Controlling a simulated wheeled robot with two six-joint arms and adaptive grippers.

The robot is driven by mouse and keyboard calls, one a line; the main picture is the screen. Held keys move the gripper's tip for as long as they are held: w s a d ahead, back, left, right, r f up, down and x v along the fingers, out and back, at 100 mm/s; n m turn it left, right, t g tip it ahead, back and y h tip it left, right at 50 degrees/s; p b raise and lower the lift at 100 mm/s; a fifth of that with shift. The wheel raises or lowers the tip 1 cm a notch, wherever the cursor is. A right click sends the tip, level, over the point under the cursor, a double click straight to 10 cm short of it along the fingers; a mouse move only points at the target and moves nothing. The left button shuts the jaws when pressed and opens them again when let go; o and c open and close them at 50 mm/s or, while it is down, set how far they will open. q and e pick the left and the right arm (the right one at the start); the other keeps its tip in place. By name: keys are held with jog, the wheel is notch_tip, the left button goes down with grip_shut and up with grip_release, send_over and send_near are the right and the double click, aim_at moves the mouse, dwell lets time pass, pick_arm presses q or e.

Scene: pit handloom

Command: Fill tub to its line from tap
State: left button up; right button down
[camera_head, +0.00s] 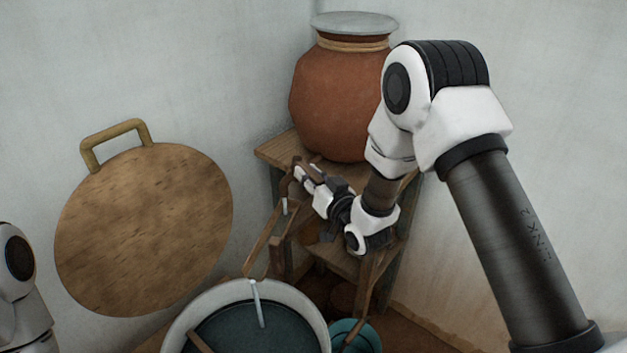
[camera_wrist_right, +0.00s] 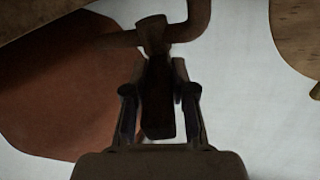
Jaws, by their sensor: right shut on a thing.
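A big brown clay pot (camera_head: 335,95) with a grey lid stands on a wooden stand (camera_head: 275,152). My right gripper (camera_head: 298,172) is at the front left of the pot's base. In the right wrist view its two fingers (camera_wrist_right: 160,110) are closed around a dark wooden tap handle (camera_wrist_right: 157,75), below a curved spout piece (camera_wrist_right: 190,20). A round pale-rimmed tub (camera_head: 298,298) is at the bottom, cut off by the frame, with dark blue-green content inside. A pale strip (camera_head: 258,305) runs down from its far rim; I cannot tell whether it is water. My left gripper is out of view.
A round wooden board (camera_head: 145,230) with a looped handle is against the left wall. A teal bucket (camera_head: 365,335) is right of the tub. A slanting wooden bar (camera_head: 262,245) lies between stand and tub. My left arm shows at the left edge.

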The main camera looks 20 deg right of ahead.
jog(key=shift+a+m+h, duration=0.4)
jog(key=shift+m+h, duration=0.4)
jog(key=shift+h, duration=0.4)
jog(key=c, duration=0.9)
grip_release()
jog(key=shift+c, duration=0.2)
jog(key=s, duration=1.2)
jog(key=shift+d, duration=0.3)
